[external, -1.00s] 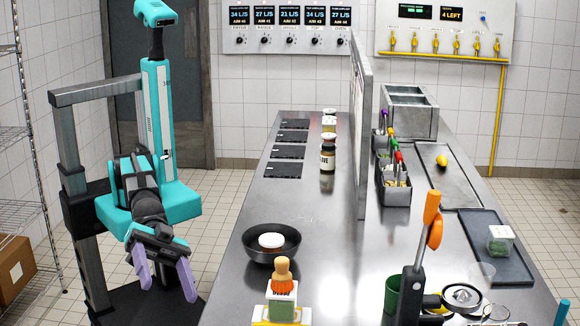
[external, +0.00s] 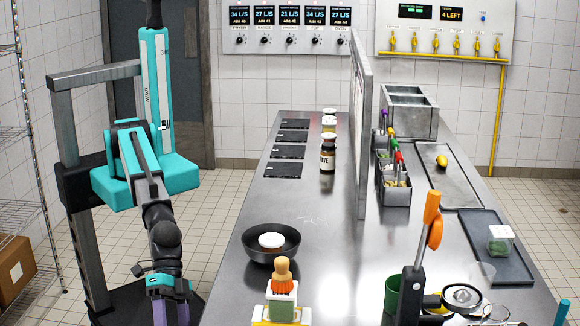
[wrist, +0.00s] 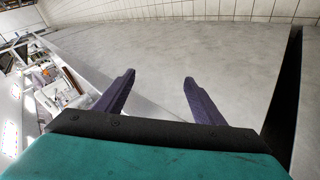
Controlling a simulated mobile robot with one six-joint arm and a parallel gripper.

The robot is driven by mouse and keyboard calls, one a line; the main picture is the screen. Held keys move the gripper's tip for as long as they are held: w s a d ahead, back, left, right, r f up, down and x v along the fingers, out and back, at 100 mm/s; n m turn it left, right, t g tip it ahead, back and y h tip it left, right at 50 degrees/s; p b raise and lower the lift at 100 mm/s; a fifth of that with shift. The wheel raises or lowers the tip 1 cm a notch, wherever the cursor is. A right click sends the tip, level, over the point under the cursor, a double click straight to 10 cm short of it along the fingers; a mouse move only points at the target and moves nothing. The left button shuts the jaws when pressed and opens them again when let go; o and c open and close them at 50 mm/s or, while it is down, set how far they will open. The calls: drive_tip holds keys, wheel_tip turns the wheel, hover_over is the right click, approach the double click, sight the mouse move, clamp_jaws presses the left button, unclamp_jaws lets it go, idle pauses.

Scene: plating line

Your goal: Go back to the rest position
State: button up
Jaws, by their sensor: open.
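My gripper (external: 170,306) hangs low at the left of the steel counter (external: 318,220), beside its near left side and apart from it. Its purple fingers point down and run past the bottom of the external view. In the wrist view my gripper (wrist: 158,85) shows two purple fingers spread wide with nothing between them. A plain grey surface (wrist: 220,55) lies beyond the fingers in the wrist view.
A black pan (external: 285,245) with a white round item (external: 271,240) stands near the counter's left edge. A wire shelf (external: 20,215) with a cardboard box (external: 15,265) is at far left. Tiled floor lies between.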

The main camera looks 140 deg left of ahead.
drive_tip(key=s+a+f+m+g+y, duration=0.1)
drive_tip(key=s+a+f+g, duration=0.3)
drive_tip(key=s, duration=1.3)
drive_tip(key=s+a+f+m+g+y+p, duration=0.1)
drive_tip(key=s+a+f+g, duration=0.4)
drive_tip(key=s+a+f, duration=0.8)
drive_tip(key=s+a+f+m+g+y, duration=0.2)
drive_tip(key=s+a+f+m+g, duration=0.2)
drive_tip(key=s+a+f, duration=0.5)
drive_tip(key=s+f, duration=0.8)
drive_tip(key=s, duration=0.5)
drive_tip(key=shift+s+a+f+g+p, duration=0.2)
drive_tip(key=shift+a+f+g+p, duration=0.1)
drive_tip(key=shift+g+p, duration=0.1)
